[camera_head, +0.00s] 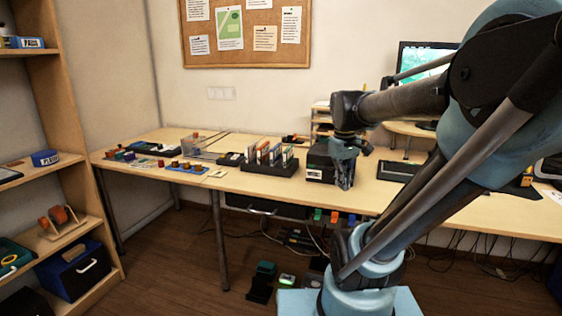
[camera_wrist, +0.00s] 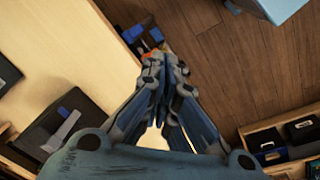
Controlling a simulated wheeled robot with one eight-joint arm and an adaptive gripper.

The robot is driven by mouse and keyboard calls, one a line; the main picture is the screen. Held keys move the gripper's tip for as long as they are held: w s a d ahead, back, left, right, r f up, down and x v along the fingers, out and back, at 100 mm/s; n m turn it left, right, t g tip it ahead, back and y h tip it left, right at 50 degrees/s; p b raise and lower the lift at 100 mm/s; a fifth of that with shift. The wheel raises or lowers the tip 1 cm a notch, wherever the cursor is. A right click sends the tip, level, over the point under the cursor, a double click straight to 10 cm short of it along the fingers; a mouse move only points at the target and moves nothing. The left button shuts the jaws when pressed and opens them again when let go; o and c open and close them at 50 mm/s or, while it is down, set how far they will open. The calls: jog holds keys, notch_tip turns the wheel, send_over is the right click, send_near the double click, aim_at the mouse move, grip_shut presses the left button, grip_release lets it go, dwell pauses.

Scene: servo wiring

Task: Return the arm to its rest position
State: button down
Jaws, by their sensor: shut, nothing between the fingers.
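My arm (camera_head: 410,105) shows large in the right half of the head view, reaching left from its blue base. My gripper (camera_head: 347,170) points downward over the front part of the wooden table (camera_head: 225,185), in front of a dark box (camera_head: 318,165). In the wrist view my gripper (camera_wrist: 152,62) has its fingertips together, with nothing seen between them. Below the tips lie the table edge and the brown floor. I cannot tell the exact height of the fingertips above the table.
A dark rack of upright boards (camera_head: 270,165) and several small parts stand on the table left of my gripper. Shelves (camera_head: 50,175) stand at the far left. A monitor (camera_head: 425,62) is behind my arm. Bins (camera_head: 318,214) hang under the table edge.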

jog(key=s+f+m+t, duration=0.1)
jog(key=s+f+m, duration=0.3)
jog(key=s+f, duration=0.6)
jog(key=shift+a+f+m+y, duration=0.25)
jog(key=shift+f+m+y, duration=0.15)
jog(key=shift+f, duration=0.55)
jog(key=shift+w+f, duration=0.2)
jog(key=shift+w, duration=0.3)
